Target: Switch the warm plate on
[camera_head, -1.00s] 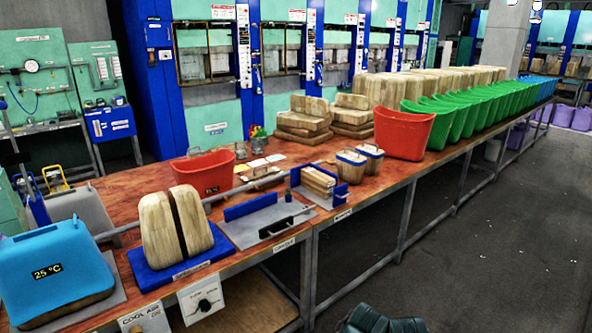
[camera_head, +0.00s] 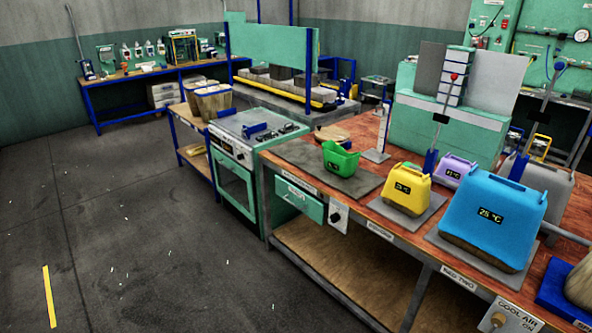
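A dark flat plate (camera_head: 300,158) lies on the left end of the wooden bench, with a small green bin (camera_head: 341,158) standing on it. A white box with a dark round knob (camera_head: 335,217) hangs on the bench front below this plate; its lettering is too small to read. I cannot tell for sure that this is the warm plate and its switch, or whether it is on. Another knob box (camera_head: 508,319), labelled COOL AIR ON, sits at the bottom right, partly cut off. Neither of my grippers is in view.
A yellow cover (camera_head: 406,190) and a blue cover reading 25 °C (camera_head: 491,221) stand on the bench to the right. A green drawer (camera_head: 299,201) is left of the knob. A green oven-like unit (camera_head: 240,165) stands beside the bench.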

